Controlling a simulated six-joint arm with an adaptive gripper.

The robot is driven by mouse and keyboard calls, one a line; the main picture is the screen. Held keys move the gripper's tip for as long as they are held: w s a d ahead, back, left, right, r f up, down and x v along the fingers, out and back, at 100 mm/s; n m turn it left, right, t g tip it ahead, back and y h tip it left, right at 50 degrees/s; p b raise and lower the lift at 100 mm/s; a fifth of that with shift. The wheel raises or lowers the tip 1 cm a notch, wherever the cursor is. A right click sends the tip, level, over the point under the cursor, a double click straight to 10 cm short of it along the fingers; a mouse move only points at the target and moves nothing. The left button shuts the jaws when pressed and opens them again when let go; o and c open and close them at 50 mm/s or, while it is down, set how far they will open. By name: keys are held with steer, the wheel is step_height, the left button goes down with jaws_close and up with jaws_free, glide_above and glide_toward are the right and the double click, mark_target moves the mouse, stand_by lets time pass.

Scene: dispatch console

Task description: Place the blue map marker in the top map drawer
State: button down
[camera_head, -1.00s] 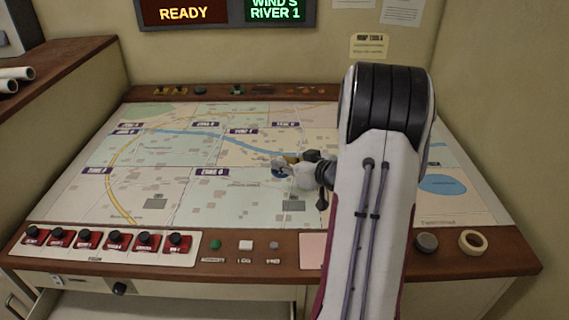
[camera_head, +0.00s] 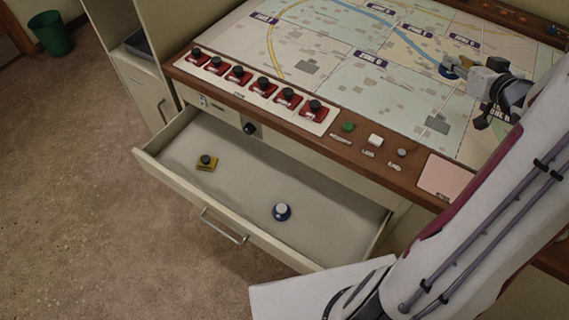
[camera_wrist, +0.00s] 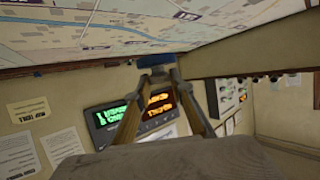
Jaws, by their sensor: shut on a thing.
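My gripper (camera_head: 461,66) is shut on a blue map marker (camera_head: 448,71), low over or on the map; I cannot tell whether it touches the surface. In the wrist view the blue marker (camera_wrist: 155,60) sits between the two fingertips (camera_wrist: 157,72). The top map drawer (camera_head: 225,185) is pulled open below the console's front edge.
A row of red switches with black knobs (camera_head: 263,85) runs along the console's front edge, with a green button (camera_head: 348,127) to their right. The drawer's middle is clear. A green bin (camera_head: 50,33) stands on the floor at the far left.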

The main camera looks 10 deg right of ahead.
steer(key=w+a+n+y, duration=0.1)
steer(key=w+a, duration=0.2)
steer(key=a, duration=0.3)
steer(key=w+a+n+y, duration=0.1)
steer(key=w+a+y, duration=0.15)
steer(key=a, duration=0.45)
steer(key=n+g+y, duration=0.4)
steer(key=n+y, duration=0.4)
glide_above(254, 189)
step_height(254, 189, down, 32)
steer(key=shift+r, duration=0.25)
steer(key=shift+a+f+h, duration=0.1)
steer(key=shift+f+h, duration=0.05)
steer(key=shift+h, duration=0.1)
steer(key=shift+f, duration=2.8)
steer(key=shift+f, duration=0.1)
steer(key=shift+f, duration=1.95)
